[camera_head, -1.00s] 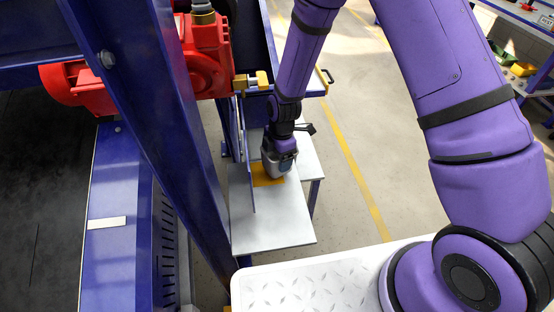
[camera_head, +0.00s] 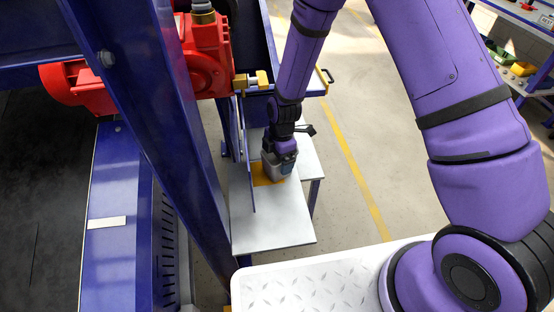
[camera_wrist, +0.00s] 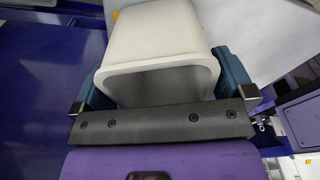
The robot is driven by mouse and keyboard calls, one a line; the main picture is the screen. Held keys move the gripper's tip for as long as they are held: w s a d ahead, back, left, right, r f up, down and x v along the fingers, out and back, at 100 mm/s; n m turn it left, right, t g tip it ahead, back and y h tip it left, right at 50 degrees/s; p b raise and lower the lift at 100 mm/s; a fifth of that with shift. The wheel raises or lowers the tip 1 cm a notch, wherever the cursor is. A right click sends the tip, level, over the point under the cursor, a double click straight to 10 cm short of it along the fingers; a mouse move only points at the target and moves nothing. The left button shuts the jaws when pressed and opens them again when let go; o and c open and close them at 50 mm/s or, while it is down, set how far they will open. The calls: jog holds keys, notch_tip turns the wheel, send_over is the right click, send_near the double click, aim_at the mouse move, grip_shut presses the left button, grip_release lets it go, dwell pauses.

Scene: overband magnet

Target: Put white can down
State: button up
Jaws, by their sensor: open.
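The white can (camera_wrist: 165,45) fills the upper middle of the wrist view, its open mouth facing the camera. In the head view the can (camera_head: 277,170) shows only as a pale shape below my gripper, at an orange-yellow patch (camera_head: 262,182) on a white table (camera_head: 265,222). My gripper (camera_wrist: 165,88) is open, with one blue finger on each side of the can. Any small gap between fingers and can is too fine to tell. In the head view my gripper (camera_head: 279,150) points down over the table. The can's base is hidden.
A blue upright panel (camera_head: 246,165) stands close to the left of my gripper. A thick blue frame post (camera_head: 165,120) and a red motor (camera_head: 205,60) are further left. The front part of the table is bare. Open floor (camera_head: 375,130) lies to the right.

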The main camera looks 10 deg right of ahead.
jog(key=s+d+r+m+t, duration=0.15)
jog(key=d+r+m, duration=0.25)
jog(key=r, duration=0.7)
jog(key=s+d+r+m+t, duration=0.1)
jog(key=s+d+r+m, duration=0.25)
jog(key=r, duration=0.85)
jog(key=s+d+r+m+t, duration=0.1)
jog(key=s+d+r+m, duration=0.3)
jog(key=r, duration=0.7)
jog(key=s+d+r+m+t, duration=0.1)
jog(key=s+d+r+m, duration=0.3)
jog(key=s, duration=0.4)
jog(key=s+d+r+m+t+h, duration=0.1)
jog(key=s+d+r+m, duration=0.4)
jog(key=s+r+m, duration=0.1)
jog(key=s+m, duration=0.1)
jog(key=s, duration=0.1)
jog(key=shift+s+d+r, duration=0.15)
jog(key=shift+s+r, duration=0.2)
